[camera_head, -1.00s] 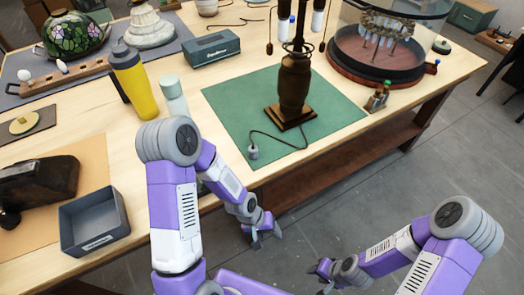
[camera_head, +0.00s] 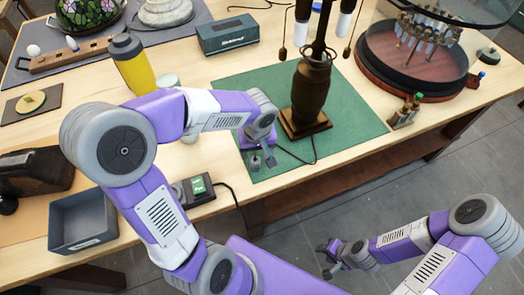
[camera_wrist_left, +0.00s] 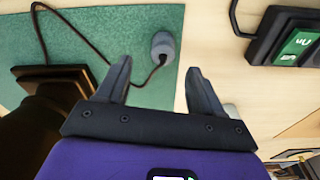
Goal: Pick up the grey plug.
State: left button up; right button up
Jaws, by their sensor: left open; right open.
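The grey plug (camera_wrist_left: 163,45) lies on the green mat (camera_wrist_left: 100,22) in the left wrist view, at the end of a dark cord that runs to the brown lamp base (camera_wrist_left: 45,78). In the head view the plug (camera_head: 255,163) shows beside my left gripper (camera_head: 263,160). My left gripper also shows in the left wrist view (camera_wrist_left: 160,85); it is open and empty, with the plug beyond and between its fingertips, apart from them. In the head view the lamp (camera_head: 311,95) stands upright on the mat. My right gripper (camera_head: 327,262) is open and empty, off the table's front edge.
A grey bin (camera_head: 84,222), a yellow bottle (camera_head: 137,72) and a glass-domed turntable (camera_head: 412,70) stand around. The mat's right part is clear.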

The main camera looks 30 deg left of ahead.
aim_at(255, 160)
pick_arm(q)
jog(key=f, duration=0.2)
jog(key=shift+s+a+f+b, duration=0.15)
jog(key=shift+a+f+b, duration=0.05)
jog(key=shift+f+b, duration=0.15)
jog(key=f, duration=0.1)
jog(key=f+b, duration=0.1)
jog(key=f, duration=0.2)
jog(key=shift+w+a, duration=0.25)
jog(key=shift+w, duration=0.05)
jog(key=c, duration=1.1)
